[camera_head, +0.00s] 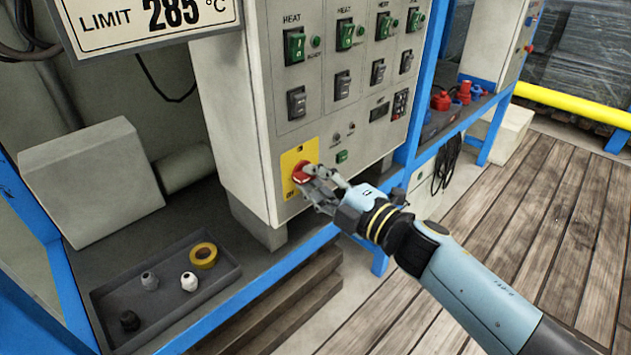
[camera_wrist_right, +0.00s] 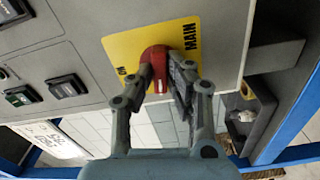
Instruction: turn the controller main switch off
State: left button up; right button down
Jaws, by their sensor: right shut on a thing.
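The controller main switch is a red rotary handle (camera_head: 301,174) on a yellow plate (camera_head: 289,163) at the lower left of the grey controller cabinet's front. In the right wrist view the red handle (camera_wrist_right: 155,62) lies between my fingers, and the plate (camera_wrist_right: 120,50) reads "MAIN" and "ON". My right gripper (camera_head: 313,180) is shut on the handle, with a finger on each side of it; it fills the lower middle of the right wrist view (camera_wrist_right: 157,85). Part of the handle is hidden by the fingers. My left gripper is not in view.
Above the switch, the cabinet (camera_head: 232,100) carries green HEAT switches (camera_head: 295,46) and black rockers (camera_head: 296,102). A dark tray (camera_head: 115,290) with small fittings and a yellow tape roll (camera_head: 203,255) sits at lower left. A blue frame (camera_head: 265,270) runs below. The plank floor is open at right.

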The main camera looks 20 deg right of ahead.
jog(key=shift+f+n, duration=0.1)
jog(key=shift+n, duration=0.8)
jog(key=c, duration=1.3)
grip_release()
jog(key=v, duration=1.2)
